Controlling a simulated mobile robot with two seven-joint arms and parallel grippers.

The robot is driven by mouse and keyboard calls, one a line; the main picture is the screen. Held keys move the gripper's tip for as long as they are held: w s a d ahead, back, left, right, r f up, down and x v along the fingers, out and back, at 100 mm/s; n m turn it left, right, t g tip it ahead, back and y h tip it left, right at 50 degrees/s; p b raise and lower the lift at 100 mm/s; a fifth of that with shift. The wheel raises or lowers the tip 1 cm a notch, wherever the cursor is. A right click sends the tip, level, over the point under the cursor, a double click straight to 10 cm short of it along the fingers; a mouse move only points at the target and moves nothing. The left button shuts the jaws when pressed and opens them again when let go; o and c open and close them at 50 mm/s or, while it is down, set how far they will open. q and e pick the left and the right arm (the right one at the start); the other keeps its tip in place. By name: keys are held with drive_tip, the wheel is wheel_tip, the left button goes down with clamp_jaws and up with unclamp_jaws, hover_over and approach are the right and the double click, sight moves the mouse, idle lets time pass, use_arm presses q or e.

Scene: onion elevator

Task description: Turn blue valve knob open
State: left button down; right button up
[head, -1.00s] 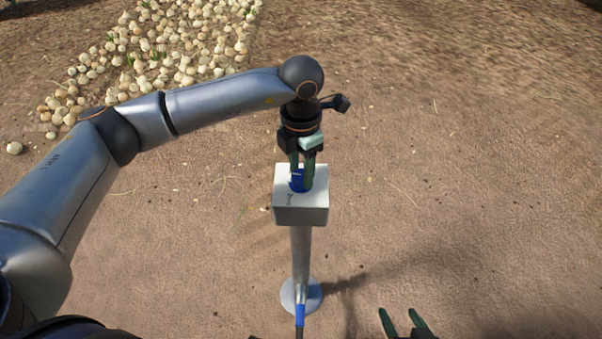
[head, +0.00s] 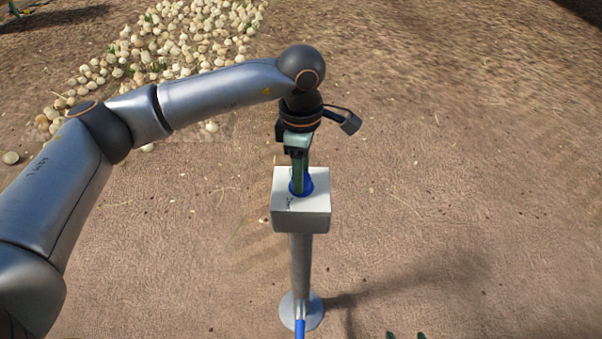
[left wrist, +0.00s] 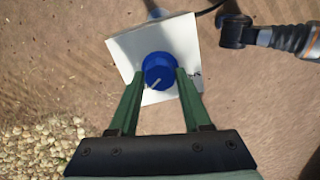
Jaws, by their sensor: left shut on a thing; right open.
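The blue valve knob (head: 307,185) sits on top of a white box (head: 300,214) on a grey post. My left gripper (head: 300,190) comes down from above and is shut on the knob. In the left wrist view, the knob (left wrist: 159,70) lies between the two green fingers, with a pale pointer mark towards its lower left. The box's top (left wrist: 183,40) looks tilted there. In the head view the fingers hide part of the knob and line up one behind the other.
The post (head: 301,262) stands on a round base plate (head: 287,311), with a blue pipe piece (head: 300,328) in front. A heap of onions (head: 170,45) lies on the ground at the upper left. Bare soil surrounds the post.

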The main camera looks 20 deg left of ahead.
use_arm(q)
drive_tip(key=shift+m, duration=0.5)
drive_tip(key=c, duration=0.7)
unclamp_jaws()
drive_tip(key=o, duration=0.3)
drive_tip(key=shift+o, duration=0.2)
wheel_tip(320, 180, up, 12)
drive_tip(key=p, duration=0.1)
drive_tip(key=shift+r, duration=0.25)
drive_tip(key=shift+s, duration=0.1)
